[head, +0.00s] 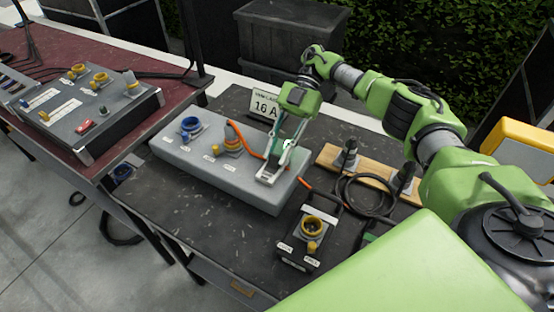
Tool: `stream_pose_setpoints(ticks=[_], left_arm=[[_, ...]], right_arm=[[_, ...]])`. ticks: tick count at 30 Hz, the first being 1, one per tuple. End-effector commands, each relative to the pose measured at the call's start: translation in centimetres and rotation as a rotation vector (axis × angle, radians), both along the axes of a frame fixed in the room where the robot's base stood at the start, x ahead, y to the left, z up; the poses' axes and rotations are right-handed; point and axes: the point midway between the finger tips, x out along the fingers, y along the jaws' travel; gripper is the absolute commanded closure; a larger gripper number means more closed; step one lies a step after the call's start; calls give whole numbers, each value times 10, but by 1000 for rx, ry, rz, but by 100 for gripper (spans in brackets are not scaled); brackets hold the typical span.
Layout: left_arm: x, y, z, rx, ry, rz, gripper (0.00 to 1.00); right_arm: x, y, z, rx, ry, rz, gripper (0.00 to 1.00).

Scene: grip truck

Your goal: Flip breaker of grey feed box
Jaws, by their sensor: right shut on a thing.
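My left gripper is out of view.
A "16 A" sign (265,106) stands behind the box. A black box with a yellow socket (313,227) is in front, and a wooden board (368,172) with plugs and coiled cable lies right. A larger panel (92,107) sits on the red table at left.

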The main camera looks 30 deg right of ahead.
Motion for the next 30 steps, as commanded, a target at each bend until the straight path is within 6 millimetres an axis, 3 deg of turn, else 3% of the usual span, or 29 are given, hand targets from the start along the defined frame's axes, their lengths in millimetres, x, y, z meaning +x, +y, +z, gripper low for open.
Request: stream_pose_setpoints(ticks=[4, 17, 18, 20, 30], left_arm=[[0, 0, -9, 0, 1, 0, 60], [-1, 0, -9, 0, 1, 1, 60], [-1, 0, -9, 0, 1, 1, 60], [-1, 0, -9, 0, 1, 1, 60], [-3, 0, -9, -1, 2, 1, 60]], right_arm=[[1, -1, -3, 22, 12, -1, 100], [1, -1, -1, 29, 19, -1, 100], [1, -1, -1, 29, 19, -1, 77], [1, -1, -1, 29, 20, 0, 62], [1, -1, -1, 29, 20, 0, 62]])
